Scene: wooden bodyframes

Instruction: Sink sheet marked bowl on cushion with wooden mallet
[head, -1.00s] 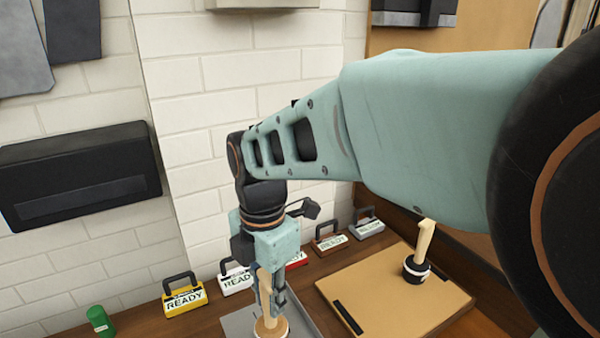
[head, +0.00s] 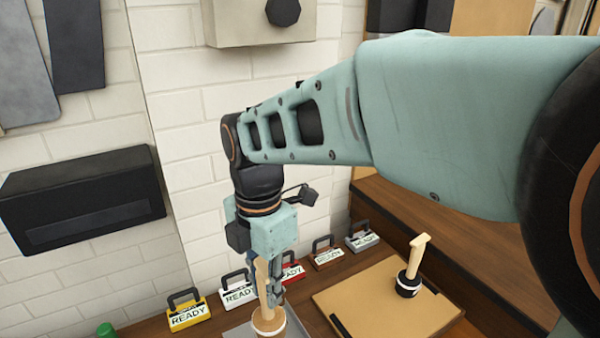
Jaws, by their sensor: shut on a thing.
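My gripper (head: 275,291) points down and is shut on the upright pale handle of a wooden mallet (head: 261,275). The mallet's wide round head (head: 268,324) is below the fingers, with a white band, and is partly cut by the lower frame edge. A grey flat surface (head: 296,329) shows under and beside it; I cannot tell whether this is the sheet, or whether the mallet touches it. A marked bowl and a cushion cannot be made out.
A tan board (head: 365,318) lies to the right, with a second mallet (head: 408,284) with a dark head standing on it. Several toolbox-like READY signs (head: 188,316) line the white brick wall. A green can (head: 106,329) is at lower left. A black wall box (head: 80,190) hangs left.

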